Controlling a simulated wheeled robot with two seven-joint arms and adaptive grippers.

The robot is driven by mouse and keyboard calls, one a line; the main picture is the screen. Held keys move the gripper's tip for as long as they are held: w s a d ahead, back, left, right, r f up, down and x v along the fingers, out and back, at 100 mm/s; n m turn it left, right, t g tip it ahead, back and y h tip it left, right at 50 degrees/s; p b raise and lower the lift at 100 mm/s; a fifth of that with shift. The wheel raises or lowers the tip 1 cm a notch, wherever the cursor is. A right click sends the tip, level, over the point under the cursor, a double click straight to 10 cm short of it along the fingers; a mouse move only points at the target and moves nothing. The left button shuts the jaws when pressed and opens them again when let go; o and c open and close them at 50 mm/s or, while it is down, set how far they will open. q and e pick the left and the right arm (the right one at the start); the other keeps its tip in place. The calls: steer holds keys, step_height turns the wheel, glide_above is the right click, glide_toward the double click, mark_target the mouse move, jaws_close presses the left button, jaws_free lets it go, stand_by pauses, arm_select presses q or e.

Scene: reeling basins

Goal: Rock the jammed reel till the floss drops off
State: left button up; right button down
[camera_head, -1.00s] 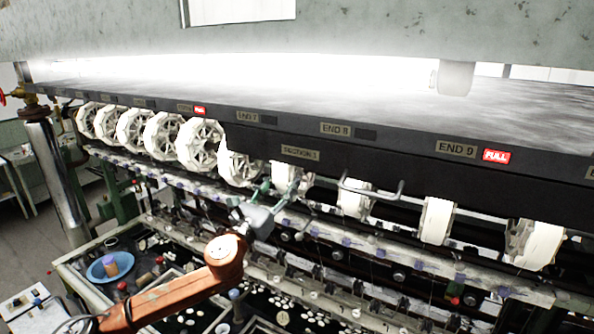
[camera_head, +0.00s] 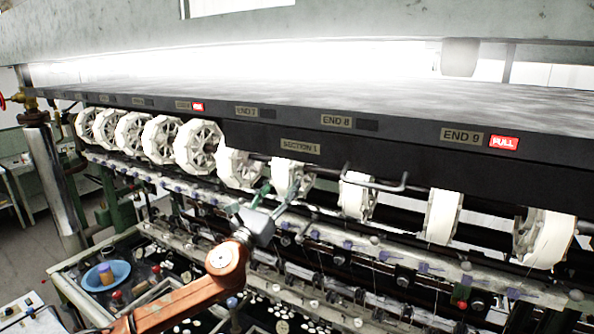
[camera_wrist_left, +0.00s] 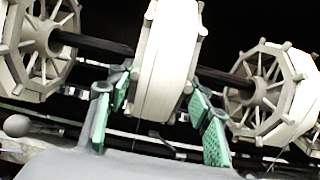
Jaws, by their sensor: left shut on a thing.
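A row of white spoked reels hangs on a dark shaft under the machine hood. My left gripper (camera_head: 277,192), with green finger pads, is shut on one white reel (camera_head: 292,174) below the SECTION 1 plate. In the left wrist view this reel (camera_wrist_left: 168,50) stands between the green fingers (camera_wrist_left: 160,88), one on each side of its rim. A thin thread line runs down its face. I cannot make out a floss clump on it. My right gripper is not in view.
Neighbouring reels stand close on both sides, at left (camera_wrist_left: 38,45) and right (camera_wrist_left: 268,92). A bent metal bar (camera_head: 375,186) juts out right of the gripper. Red FULL lamps (camera_head: 504,142) glow on the hood. A blue bowl (camera_head: 106,275) sits at lower left.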

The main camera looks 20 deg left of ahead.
arm_select(q)
steer(key=shift+f, duration=0.2)
stand_by(0.7)
steer(key=o, duration=1.2)
steer(key=shift+o, duration=0.7)
steer(key=shift+f, duration=0.1)
steer(key=b+v, duration=0.8)
steer(key=v, duration=0.4)
steer(key=shift+s, duration=0.45)
